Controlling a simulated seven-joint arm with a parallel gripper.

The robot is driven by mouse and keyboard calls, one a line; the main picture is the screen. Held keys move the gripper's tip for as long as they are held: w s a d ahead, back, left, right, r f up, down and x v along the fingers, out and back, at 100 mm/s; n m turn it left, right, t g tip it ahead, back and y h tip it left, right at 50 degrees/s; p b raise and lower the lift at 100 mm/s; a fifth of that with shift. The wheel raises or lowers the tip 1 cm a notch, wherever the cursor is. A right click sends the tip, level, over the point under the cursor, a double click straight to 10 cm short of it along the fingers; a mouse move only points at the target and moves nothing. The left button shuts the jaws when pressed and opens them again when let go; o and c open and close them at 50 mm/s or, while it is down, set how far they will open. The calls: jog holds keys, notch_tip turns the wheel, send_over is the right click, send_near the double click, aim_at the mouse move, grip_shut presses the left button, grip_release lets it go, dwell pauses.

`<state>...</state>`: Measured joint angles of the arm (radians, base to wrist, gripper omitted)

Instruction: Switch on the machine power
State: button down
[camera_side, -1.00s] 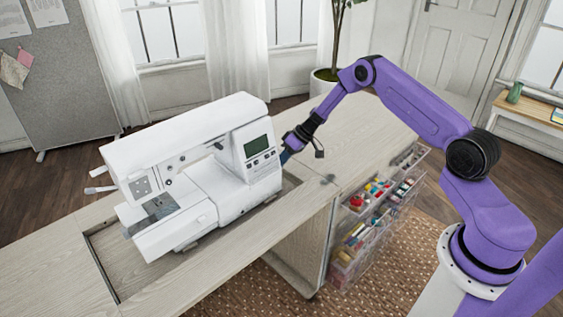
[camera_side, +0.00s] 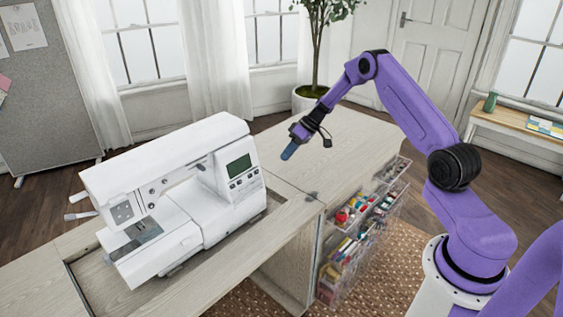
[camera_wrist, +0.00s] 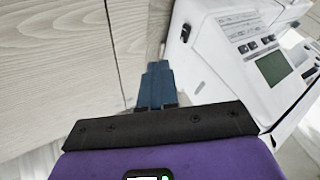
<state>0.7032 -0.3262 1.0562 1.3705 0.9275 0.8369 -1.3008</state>
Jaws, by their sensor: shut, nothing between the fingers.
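The white sewing machine (camera_side: 175,195) sits in the recess of the wooden cabinet top. Its right end carries a grey-green display (camera_side: 239,166) with several dark buttons below; the display also shows in the wrist view (camera_wrist: 273,68). A small black part that looks like a switch (camera_wrist: 185,33) is on the machine's end face in the wrist view; its position cannot be told. In the side view that end face is hidden. My gripper (camera_side: 288,153) has blue fingers, shut and empty, above the cabinet top to the right of the machine, apart from it. The fingers also show in the wrist view (camera_wrist: 158,68).
The cabinet top (camera_side: 345,135) is clear behind and right of my gripper. Clear drawers (camera_side: 345,245) with coloured sewing supplies are at the cabinet's front. A potted plant (camera_side: 305,100) stands behind the cabinet.

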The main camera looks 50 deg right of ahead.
jog(key=shift+s+d+r, duration=0.1)
jog(key=shift+d+r, duration=0.05)
jog(key=shift+r, duration=0.05)
jog(key=shift+s, duration=0.1)
jog(key=shift+s+d, duration=0.15)
jog(key=shift+s, duration=0.25)
jog(key=shift+f, duration=0.15)
dwell(0.3)
jog(key=x, duration=0.9)
jog(key=shift+w+f, duration=0.1)
jog(key=shift+f, duration=0.05)
jog(key=a, duration=0.3)
jog(key=shift+a+f, duration=0.15)
jog(key=shift+a, duration=0.55)
